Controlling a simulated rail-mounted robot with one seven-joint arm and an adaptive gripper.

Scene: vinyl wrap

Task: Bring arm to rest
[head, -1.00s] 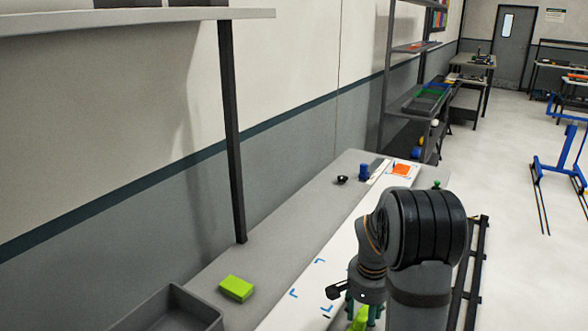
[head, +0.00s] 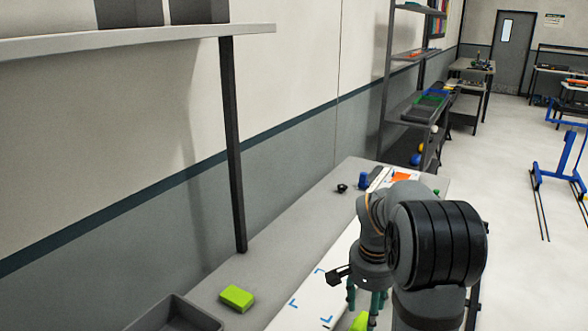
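My gripper (head: 362,305) hangs pointing down over the white strip on the bench, at the bottom centre of the head view. Its two teal fingers are spread apart and look open. A bright green thing (head: 359,322) shows low between and below the fingertips, cut off by the frame edge. It appears to rest on the bench, apart from the palm; contact with the fingers cannot be made out. My grey and black arm covers the right part of the bench.
A lime green block (head: 237,298) lies on the grey bench (head: 290,232) beside a dark grey bin (head: 172,320). A shelf post (head: 233,150) rises at left.

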